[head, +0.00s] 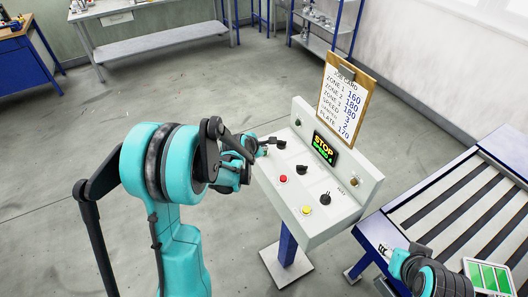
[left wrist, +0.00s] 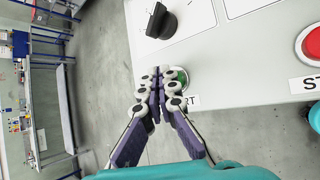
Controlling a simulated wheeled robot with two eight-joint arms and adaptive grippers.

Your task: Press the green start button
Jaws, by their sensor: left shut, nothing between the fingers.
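The green start button (left wrist: 184,77) shows in the left wrist view on the edge of the white control panel (left wrist: 230,60), partly covered by my fingers. A label partly hidden by the fingers sits beside it. My left gripper (left wrist: 160,72) is shut and empty, its fingertips over or beside the button; I cannot tell whether they touch it. In the head view my left gripper (head: 265,147) is at the panel's left edge and hides the green button. My right gripper (head: 385,250) shows only small at lower right, and its fingers are unclear.
A slatted conveyor table (head: 450,205) is at right. Open floor lies left.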

